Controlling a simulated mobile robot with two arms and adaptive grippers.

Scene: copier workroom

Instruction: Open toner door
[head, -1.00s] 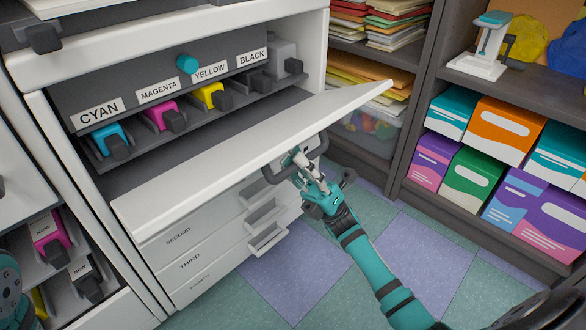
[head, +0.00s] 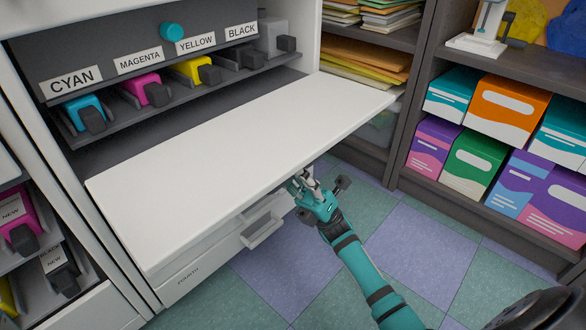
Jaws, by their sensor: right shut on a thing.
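The toner door (head: 235,165) of the copier is a wide white panel folded down, lying about level in front of the toner bay. Behind it, the cyan (head: 85,110), magenta (head: 145,88), yellow (head: 193,71) and black (head: 245,57) toner slots are in plain view under their labels. My right gripper (head: 306,184) is at the door's front edge, toward its right end, with its fingertips partly hidden under the panel. It is shut on the door's handle, which the panel mostly hides. My left gripper is not in view.
A paper drawer with a handle (head: 262,230) lies below the door. Spare toner cartridges marked NEW (head: 18,220) stand on a rack at left. A shelf of colourful boxes (head: 505,110) stands at right. The tiled floor (head: 420,245) between is clear.

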